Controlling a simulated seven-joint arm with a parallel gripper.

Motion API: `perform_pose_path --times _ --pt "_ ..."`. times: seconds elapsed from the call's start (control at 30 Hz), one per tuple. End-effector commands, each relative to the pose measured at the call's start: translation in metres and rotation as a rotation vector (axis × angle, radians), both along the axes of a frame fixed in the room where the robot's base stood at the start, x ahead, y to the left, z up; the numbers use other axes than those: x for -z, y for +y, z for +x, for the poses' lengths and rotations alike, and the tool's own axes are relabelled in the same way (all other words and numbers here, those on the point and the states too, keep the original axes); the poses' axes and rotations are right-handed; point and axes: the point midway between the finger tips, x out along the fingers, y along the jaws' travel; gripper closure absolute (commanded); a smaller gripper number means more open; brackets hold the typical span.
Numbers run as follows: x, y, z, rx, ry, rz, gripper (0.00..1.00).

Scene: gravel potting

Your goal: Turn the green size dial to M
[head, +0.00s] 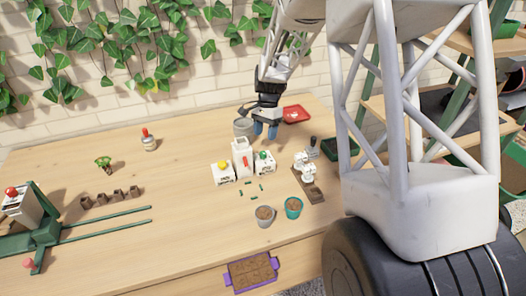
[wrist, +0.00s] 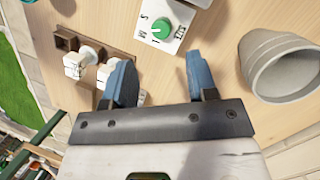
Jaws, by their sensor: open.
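The green size dial (wrist: 163,28) sits on a white box with printed letters around it, and it also shows in the head view (head: 263,155) on the right white box (head: 265,168). A small pale mark shows on the dial, but I cannot tell which letter it points at. My gripper (head: 265,129) hangs above and behind the box, pointing down. In the wrist view its two blue fingers (wrist: 160,78) are spread with nothing between them, and the dial lies beyond the fingertips, apart from them.
A white dispenser (head: 242,160) with a red lever stands left of the dial box, then a white box with a yellow knob (head: 222,167). A grey pot (wrist: 285,65) stands close beside the fingers. White knobs on a brown base (head: 308,178) stand right. Filled pots (head: 265,222) stand in front.

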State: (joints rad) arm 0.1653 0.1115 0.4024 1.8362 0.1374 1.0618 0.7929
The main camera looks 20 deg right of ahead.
Motion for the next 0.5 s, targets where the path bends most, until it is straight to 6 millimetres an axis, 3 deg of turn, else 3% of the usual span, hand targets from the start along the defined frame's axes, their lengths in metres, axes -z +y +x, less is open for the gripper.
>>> perform_pose_path --times 0.5 --pt "-0.002 0.011 -0.014 0.617 -0.091 -0.215 0.47"
